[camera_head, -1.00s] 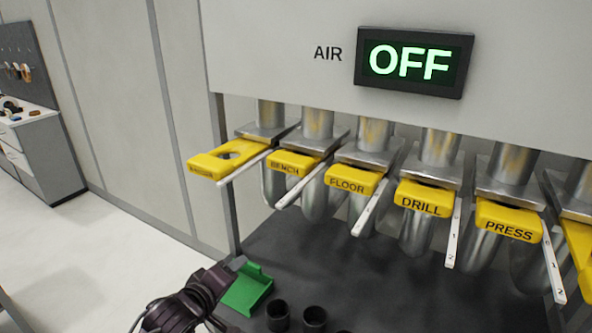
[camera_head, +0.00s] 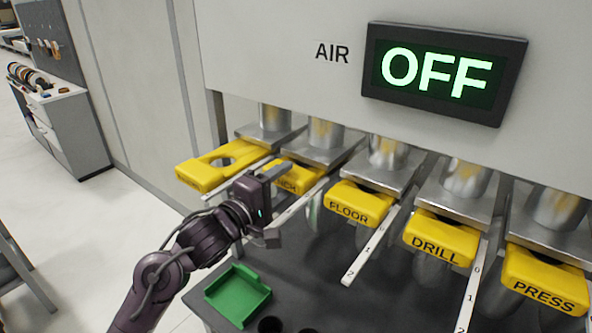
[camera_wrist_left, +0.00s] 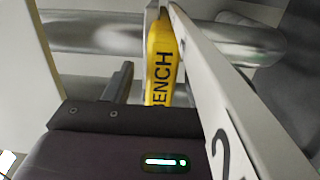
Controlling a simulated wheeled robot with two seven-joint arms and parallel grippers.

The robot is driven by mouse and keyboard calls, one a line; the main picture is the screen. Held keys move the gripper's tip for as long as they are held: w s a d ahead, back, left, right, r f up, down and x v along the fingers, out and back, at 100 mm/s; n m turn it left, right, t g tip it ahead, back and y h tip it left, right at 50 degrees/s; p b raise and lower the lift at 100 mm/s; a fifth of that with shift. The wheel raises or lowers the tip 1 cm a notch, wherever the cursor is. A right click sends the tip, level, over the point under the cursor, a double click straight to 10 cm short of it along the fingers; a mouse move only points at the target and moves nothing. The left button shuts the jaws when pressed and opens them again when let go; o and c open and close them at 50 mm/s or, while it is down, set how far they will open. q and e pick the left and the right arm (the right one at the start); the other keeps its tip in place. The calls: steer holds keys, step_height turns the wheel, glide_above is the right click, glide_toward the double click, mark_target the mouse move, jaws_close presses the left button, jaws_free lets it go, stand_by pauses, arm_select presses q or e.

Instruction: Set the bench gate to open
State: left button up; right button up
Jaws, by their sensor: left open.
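The bench gate (camera_head: 306,178) is a yellow slide plate under a grey metal pipe fitting, partly hidden behind my left gripper (camera_head: 281,204). It also shows in the left wrist view (camera_wrist_left: 161,62), with "ENCH" readable. A white scale strip (camera_head: 300,203) runs along its right side; its "2" end is close in the left wrist view (camera_wrist_left: 225,90). My left gripper is open at the front end of the bench gate. One finger (camera_wrist_left: 118,84) shows left of the yellow plate; I cannot tell whether it touches. My right gripper is not in view.
An unreadable yellow gate (camera_head: 215,168) at far left sticks out, its hole showing. The floor (camera_head: 358,204), drill (camera_head: 440,238) and press (camera_head: 545,280) gates stand to the right with scale strips. The AIR display (camera_head: 440,74) reads OFF. A green tray (camera_head: 238,296) lies below.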

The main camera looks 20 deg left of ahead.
mark_target(295, 175)
arm_select(q)
steer(key=x, duration=0.3)
steer(key=shift+p, duration=0.3)
steer(key=shift+w+d+f, duration=0.1)
steer(key=shift+w+d, duration=0.2)
steer(key=shift+w, duration=0.35)
steer(key=c, duration=0.7)
jaws_close()
steer(key=shift+s, duration=0.1)
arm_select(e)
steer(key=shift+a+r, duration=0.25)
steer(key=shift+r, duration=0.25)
